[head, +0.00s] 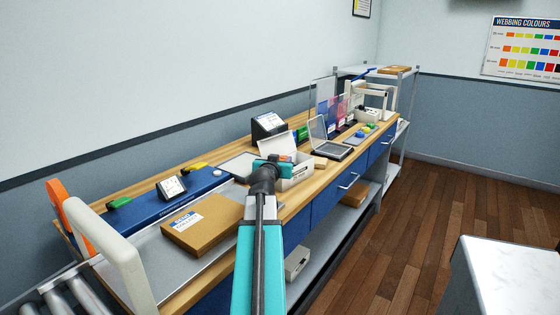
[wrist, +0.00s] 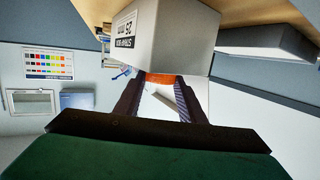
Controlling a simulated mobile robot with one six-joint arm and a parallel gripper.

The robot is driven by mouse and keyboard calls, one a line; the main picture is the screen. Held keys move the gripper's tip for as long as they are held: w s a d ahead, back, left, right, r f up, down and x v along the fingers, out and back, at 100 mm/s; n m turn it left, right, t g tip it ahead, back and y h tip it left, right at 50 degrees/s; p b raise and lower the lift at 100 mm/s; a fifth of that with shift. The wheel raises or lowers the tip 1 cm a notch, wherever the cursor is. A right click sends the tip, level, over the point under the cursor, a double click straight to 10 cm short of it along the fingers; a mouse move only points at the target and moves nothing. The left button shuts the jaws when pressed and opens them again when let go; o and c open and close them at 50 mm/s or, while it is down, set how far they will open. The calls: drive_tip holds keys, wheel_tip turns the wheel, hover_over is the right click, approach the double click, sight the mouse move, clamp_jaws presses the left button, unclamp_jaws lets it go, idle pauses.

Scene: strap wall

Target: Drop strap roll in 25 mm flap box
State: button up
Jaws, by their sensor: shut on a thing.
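In the wrist view, which shows the bench upside down, my gripper (wrist: 163,84) is shut on an orange strap roll (wrist: 160,78). Only a thin orange band of the roll shows between the fingertips. The pale grey flap box (wrist: 185,38) is just beyond the fingers, its label reading 25 mm. I cannot tell whether the roll touches the box. In the head view my gripper (head: 272,167) is over the left end of the white flap box (head: 299,173), whose flap (head: 278,146) appears raised behind it. The roll is not clear there.
A cardboard box (head: 202,224) lies left of my arm on the bench. A dark label device (head: 268,126) stands behind. Clear panels rise further along the bench.

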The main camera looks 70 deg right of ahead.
drive_tip(key=o, duration=1.1)
drive_tip(key=shift+a, duration=0.1)
drive_tip(key=b+v, duration=0.4)
drive_tip(key=v, duration=0.4)
drive_tip(key=shift+a+b, duration=0.2)
drive_tip(key=shift+b, duration=0.15)
drive_tip(key=shift+s+a+b, duration=0.1)
drive_tip(key=shift+a+b, duration=0.2)
drive_tip(key=shift+b, duration=0.65)
